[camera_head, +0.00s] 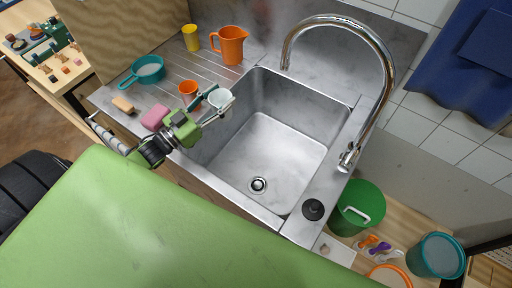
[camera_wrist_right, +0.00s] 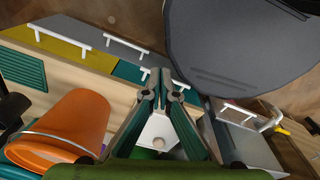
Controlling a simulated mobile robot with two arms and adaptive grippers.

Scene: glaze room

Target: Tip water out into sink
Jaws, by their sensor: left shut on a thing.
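A grey metal sink (camera_head: 261,148) with a round drain in its bottom fills the middle of the head view. A tall chrome tap arches over its right side. My left gripper (camera_head: 211,108) is shut on a small white cup (camera_head: 221,99) at the sink's left edge. The cup's inside and any water in it are too small to tell.
On the drainboard stand an orange jug (camera_head: 231,46), a yellow cup (camera_head: 191,38), an orange cup (camera_head: 189,91), a teal pan (camera_head: 149,69) and two sponges. A green bucket (camera_head: 358,207) and a teal bucket (camera_head: 438,258) stand lower right. The right wrist view shows an orange bucket (camera_wrist_right: 66,128).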

